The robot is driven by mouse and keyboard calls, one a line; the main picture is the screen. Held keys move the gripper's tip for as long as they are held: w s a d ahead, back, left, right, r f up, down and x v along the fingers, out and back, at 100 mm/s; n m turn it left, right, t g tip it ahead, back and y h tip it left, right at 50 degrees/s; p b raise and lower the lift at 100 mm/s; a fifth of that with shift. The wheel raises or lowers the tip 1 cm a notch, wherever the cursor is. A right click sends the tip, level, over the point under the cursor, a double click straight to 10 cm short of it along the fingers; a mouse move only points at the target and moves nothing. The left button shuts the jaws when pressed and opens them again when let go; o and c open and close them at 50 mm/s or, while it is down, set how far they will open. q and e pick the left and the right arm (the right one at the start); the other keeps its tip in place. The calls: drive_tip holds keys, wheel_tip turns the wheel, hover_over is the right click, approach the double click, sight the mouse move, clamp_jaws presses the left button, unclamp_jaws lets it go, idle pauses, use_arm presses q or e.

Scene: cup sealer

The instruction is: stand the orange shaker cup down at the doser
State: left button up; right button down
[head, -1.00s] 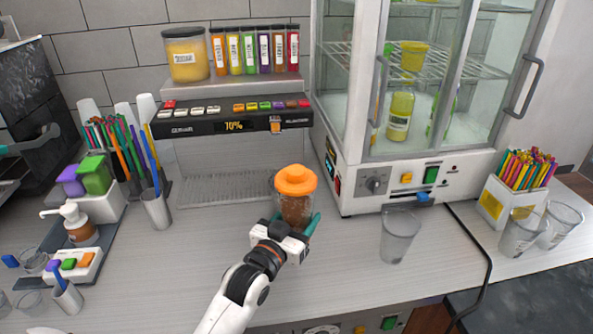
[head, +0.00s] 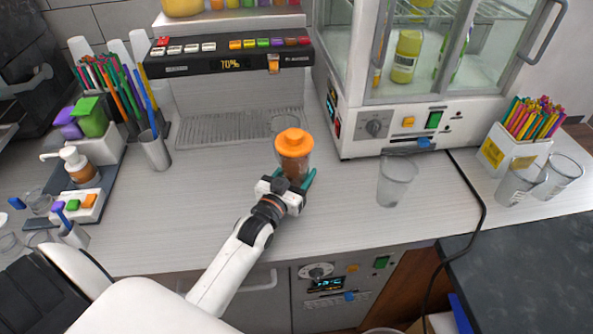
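The orange-lidded shaker cup (head: 293,145) is upright, with a clear body and brown contents, in front of the doser (head: 230,62). My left gripper (head: 292,183) is shut on its lower body, with a teal fingertip showing at the right side. The gripper hides the cup's base, so I cannot tell whether it touches the counter. The doser's grated tray (head: 225,128) is behind and to the left of the shaker. A clear cup (head: 284,124) stands just behind the shaker, partly hidden by it. My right gripper is not in view.
An empty clear cup (head: 396,181) stands to the right, before the glass cabinet (head: 390,125). A straw cup (head: 154,150) and a pump bottle (head: 79,166) stand on the left. The counter (head: 200,205) is clear left of my gripper. A black cable (head: 470,185) crosses at right.

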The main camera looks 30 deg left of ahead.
use_arm(q)
drive_tip(key=o, duration=1.2)
drive_tip(key=shift+f, duration=0.15)
drive_tip(key=shift+c, duration=0.2)
drive_tip(key=shift+r, duration=0.2)
drive_tip(key=s+b, duration=0.1)
drive_tip(key=s, duration=0.6)
drive_tip(key=s+b, duration=0.1)
drive_tip(key=s, duration=0.3)
drive_tip(key=shift+s+d+f+b, duration=0.1)
drive_tip(key=shift+s+f+b, duration=0.1)
drive_tip(key=shift+f+b, duration=0.1)
drive_tip(key=shift+s+r, duration=0.15)
drive_tip(key=shift+s, duration=0.2)
drive_tip(key=shift+d, duration=0.1)
